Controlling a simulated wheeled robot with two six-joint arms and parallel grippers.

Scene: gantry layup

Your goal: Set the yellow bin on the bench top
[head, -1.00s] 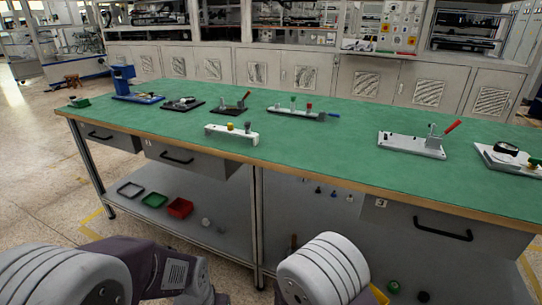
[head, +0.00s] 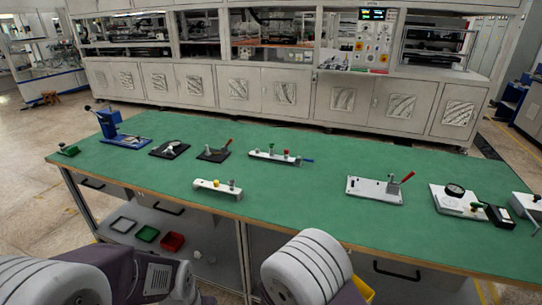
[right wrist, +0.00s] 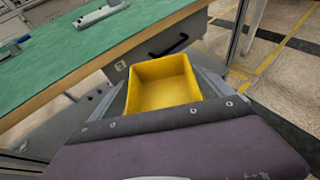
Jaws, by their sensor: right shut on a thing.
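The yellow bin (right wrist: 165,82) is in the right wrist view, open at the top and empty. My right gripper (right wrist: 163,88) is shut on it, with a grey finger along each side. A small yellow part of the bin (head: 363,288) shows at the bottom of the head view, mostly hidden behind my right arm. The bin is in front of the bench, beside a drawer and apart from the green bench top (head: 300,215). The bench top also shows in the right wrist view (right wrist: 60,58). My left arm is at the lower left of the head view; its gripper is not visible.
Several fixtures stand on the bench, including a white bracket (head: 217,190), a toggle clamp plate (head: 372,190) and a gauge plate (head: 455,202). The front middle of the top is clear. Small trays, one red (head: 172,242), lie on the lower shelf.

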